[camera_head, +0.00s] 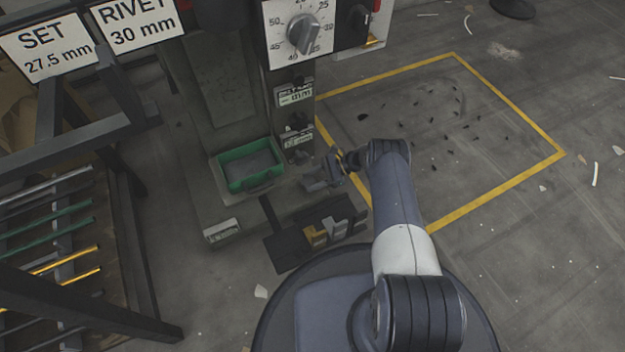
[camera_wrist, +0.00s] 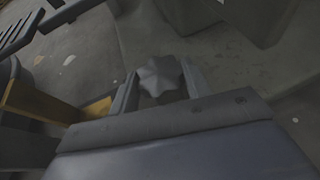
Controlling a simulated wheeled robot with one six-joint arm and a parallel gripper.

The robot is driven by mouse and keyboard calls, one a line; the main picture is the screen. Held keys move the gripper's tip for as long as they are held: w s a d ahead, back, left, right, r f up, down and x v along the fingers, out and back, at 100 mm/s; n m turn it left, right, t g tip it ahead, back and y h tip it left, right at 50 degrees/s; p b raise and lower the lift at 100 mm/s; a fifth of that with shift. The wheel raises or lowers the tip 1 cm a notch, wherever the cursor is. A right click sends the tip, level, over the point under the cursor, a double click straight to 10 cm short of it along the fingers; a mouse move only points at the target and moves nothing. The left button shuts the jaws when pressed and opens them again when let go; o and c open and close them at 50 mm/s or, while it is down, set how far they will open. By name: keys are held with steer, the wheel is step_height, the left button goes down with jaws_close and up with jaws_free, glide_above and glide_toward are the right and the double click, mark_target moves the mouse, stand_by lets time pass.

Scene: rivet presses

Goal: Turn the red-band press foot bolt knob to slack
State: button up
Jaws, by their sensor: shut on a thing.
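A grey, star-shaped knob (camera_wrist: 160,78) sits between the two fingers of my gripper in the wrist view. My gripper (camera_wrist: 160,88) is shut on it, with one finger on each side. In the head view my gripper (camera_head: 322,178) is low at the right side of the press foot, beside the press column. The knob cannot be made out there. The press (camera_head: 215,85) is a grey column with a large dial (camera_head: 303,34) at the top. A little red shows at the top edge; I cannot tell whether it is the band.
A green bin (camera_head: 250,183) stands on the press base, left of my gripper. A dark tray with small yellow and grey blocks (camera_head: 316,236) lies in front. A rack of rods (camera_head: 50,230) fills the left side.

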stand_by(0.4)
steer(key=o, duration=1)
steer(key=v, duration=1)
steer(key=shift+w+d+r, duration=0.1)
steer(key=shift+w+d, duration=0.05)
steer(key=shift+d, duration=0.15)
